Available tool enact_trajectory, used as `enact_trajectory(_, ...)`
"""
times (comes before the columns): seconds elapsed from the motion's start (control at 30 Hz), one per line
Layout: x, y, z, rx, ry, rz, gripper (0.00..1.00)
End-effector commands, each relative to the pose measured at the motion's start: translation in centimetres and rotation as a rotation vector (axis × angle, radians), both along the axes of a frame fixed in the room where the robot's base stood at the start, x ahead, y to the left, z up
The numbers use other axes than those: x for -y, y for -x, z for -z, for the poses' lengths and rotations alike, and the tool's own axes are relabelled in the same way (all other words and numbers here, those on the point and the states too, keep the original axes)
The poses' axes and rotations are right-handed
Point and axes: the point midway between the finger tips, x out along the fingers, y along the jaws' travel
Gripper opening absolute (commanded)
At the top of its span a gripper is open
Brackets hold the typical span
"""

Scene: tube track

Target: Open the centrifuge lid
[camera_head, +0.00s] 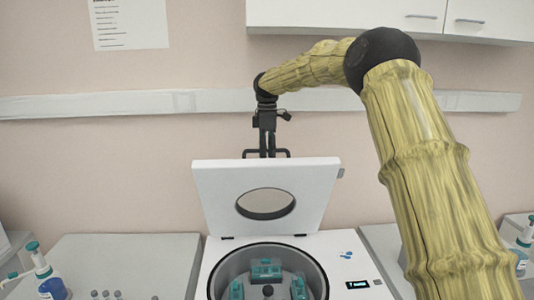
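The centrifuge (343,265) stands at the bottom middle. Its white lid (310,190), with a round window (265,204), is raised up from the body at its hinges. The open bowl (215,276) shows a rotor with teal tube holders (266,268). A dark handle (282,152) shows just above the lid's upper edge. My gripper (267,152) points down at this handle, with its fingers close together. The fingertips are partly hidden behind the lid's edge, so I cannot tell whether they grip the handle.
White wall cabinets (400,18) hang at the upper right, and a rail (120,104) runs along the wall behind. Grey benches (125,263) flank the centrifuge. A blue bottle with a teal pump top (50,285) stands at the lower left.

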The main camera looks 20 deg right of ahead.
Motion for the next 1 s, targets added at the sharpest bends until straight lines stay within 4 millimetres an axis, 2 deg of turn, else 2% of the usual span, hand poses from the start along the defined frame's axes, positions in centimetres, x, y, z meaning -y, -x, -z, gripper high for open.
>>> enact_trajectory(0.67, -0.2, -0.3, -0.5, 0.0, 0.0, -0.002, 0.33)
enact_trajectory(0.83, -0.1, -0.6, -2.2, 0.002, 0.001, -0.002, 0.33)
enact_trajectory(1.0, 0.0, -1.0, -5.2, 0.001, 0.0, -0.001, 0.33)
